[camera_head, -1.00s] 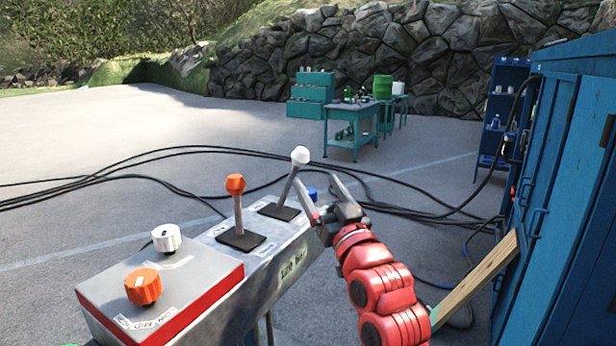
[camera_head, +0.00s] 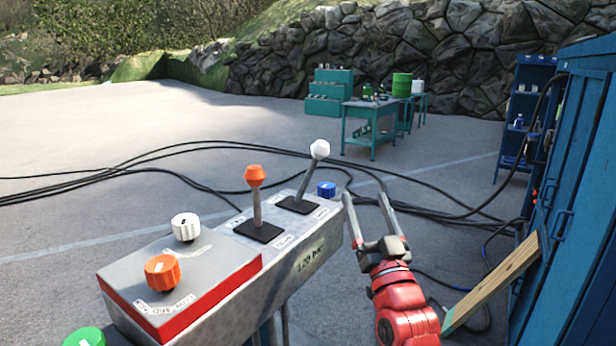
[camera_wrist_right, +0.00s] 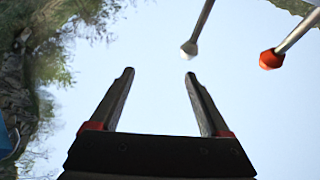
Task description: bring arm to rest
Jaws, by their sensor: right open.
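My right gripper (camera_head: 365,215) is open and empty in the head view, just right of the control box (camera_head: 285,275), apart from it. Its two fingers also stand wide apart in the right wrist view (camera_wrist_right: 158,100), with sky behind them. The white-knobbed lever (camera_head: 319,150) leans to the right on the box. The orange-knobbed lever (camera_head: 255,175) stands nearly upright. Both knobs also show in the right wrist view, the white knob (camera_wrist_right: 188,50) and the orange knob (camera_wrist_right: 270,59), beyond the fingertips. My left gripper is in neither view.
The box carries a white dial (camera_head: 185,227), an orange dial (camera_head: 162,272) and a blue button (camera_head: 326,188). A green knob (camera_head: 85,338) shows at the bottom edge. A wooden plank (camera_head: 492,283) leans by the blue cabinet (camera_head: 575,200) at right. Black cables cross the ground behind.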

